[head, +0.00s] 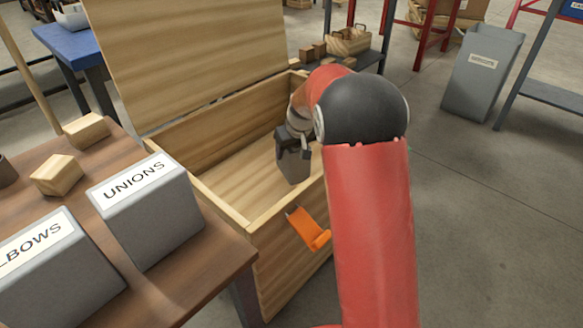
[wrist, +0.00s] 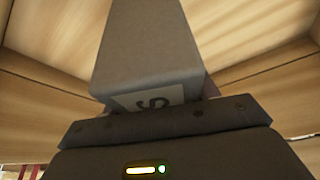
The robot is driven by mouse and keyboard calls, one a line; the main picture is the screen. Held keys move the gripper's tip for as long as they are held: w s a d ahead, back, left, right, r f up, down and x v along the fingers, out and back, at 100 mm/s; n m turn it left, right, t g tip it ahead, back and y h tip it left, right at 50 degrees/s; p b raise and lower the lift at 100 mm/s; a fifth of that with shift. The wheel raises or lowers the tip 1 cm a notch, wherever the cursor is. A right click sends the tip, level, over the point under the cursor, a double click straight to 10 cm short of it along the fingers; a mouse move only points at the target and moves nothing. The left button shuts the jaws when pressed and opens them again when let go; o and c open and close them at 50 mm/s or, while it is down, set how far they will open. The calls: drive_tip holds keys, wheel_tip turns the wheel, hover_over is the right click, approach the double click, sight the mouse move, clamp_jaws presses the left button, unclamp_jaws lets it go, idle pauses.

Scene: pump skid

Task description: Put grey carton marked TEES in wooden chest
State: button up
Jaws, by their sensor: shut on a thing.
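The wooden chest (head: 282,268) stands open in the head view, its lid (head: 185,50) raised at the back. My gripper (head: 293,150) is over the inside of the chest, pointing down. It is shut on a grey carton (head: 295,169), which hangs within the chest opening. In the wrist view the grey carton (wrist: 150,45) fills the middle, between the jaws. Only an "S" of its label shows above the gripper, so the full word cannot be read. The pale wood of the chest (wrist: 40,90) surrounds it. Whether the carton touches the chest floor cannot be told.
A brown table (head: 190,275) at left bears grey cartons marked UNIONS (head: 150,215) and ELBOWS (head: 60,275) and wooden blocks (head: 57,175). An orange latch (head: 308,228) juts from the chest front. A grey bin (head: 482,75) stands at back right. Floor at right is clear.

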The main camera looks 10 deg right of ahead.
drive_tip(key=shift+f+b, duration=0.55)
drive_tip(key=shift+f, duration=2.35)
drive_tip(key=shift+f, duration=0.15)
drive_tip(key=o, duration=1.3)
